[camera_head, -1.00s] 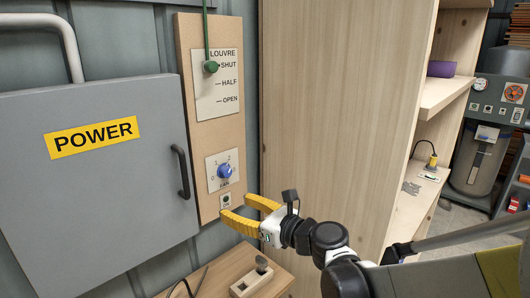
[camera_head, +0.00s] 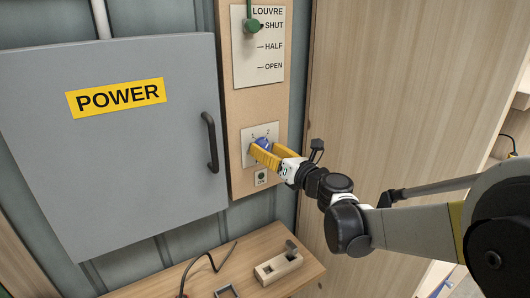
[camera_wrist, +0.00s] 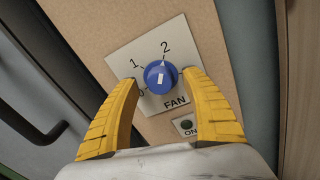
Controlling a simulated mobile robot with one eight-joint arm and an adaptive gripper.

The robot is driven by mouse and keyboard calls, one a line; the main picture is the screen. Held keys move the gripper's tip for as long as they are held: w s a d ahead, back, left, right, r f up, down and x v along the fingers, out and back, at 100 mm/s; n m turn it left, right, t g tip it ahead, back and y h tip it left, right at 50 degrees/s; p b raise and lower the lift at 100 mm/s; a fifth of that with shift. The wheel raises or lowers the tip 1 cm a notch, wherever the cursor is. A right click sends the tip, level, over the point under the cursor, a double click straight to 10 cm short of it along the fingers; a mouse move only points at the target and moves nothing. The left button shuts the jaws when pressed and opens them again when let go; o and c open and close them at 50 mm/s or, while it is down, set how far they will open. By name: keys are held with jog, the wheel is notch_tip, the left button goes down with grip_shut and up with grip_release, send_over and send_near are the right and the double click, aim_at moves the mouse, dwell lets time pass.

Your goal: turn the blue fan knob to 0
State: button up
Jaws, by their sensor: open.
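The blue fan knob (camera_wrist: 160,76) sits on a white plate (camera_wrist: 145,57) marked 0, 1, 2 and FAN. Its white mark seems to point toward the 2; the 0 is partly hidden beside the left finger. My gripper (camera_wrist: 160,80) has yellow fingers, open, one on each side of the knob. A gap shows between the knob and the left finger; the right fingertip is close to the knob, and I cannot tell if it touches. In the head view my gripper (camera_head: 263,151) is at the plate, and the knob (camera_head: 263,143) is partly hidden by the fingers.
An ON button (camera_wrist: 187,125) is just below the fan plate. A green louvre lever (camera_head: 252,26) is higher on the same board, at SHUT. The grey POWER cabinet (camera_head: 120,150) with its black handle (camera_head: 210,142) is left. A wooden panel (camera_head: 345,100) stands right, a bench (camera_head: 225,268) below.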

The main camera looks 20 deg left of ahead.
jog(key=shift+w+a, duration=0.25)
grip_shut()
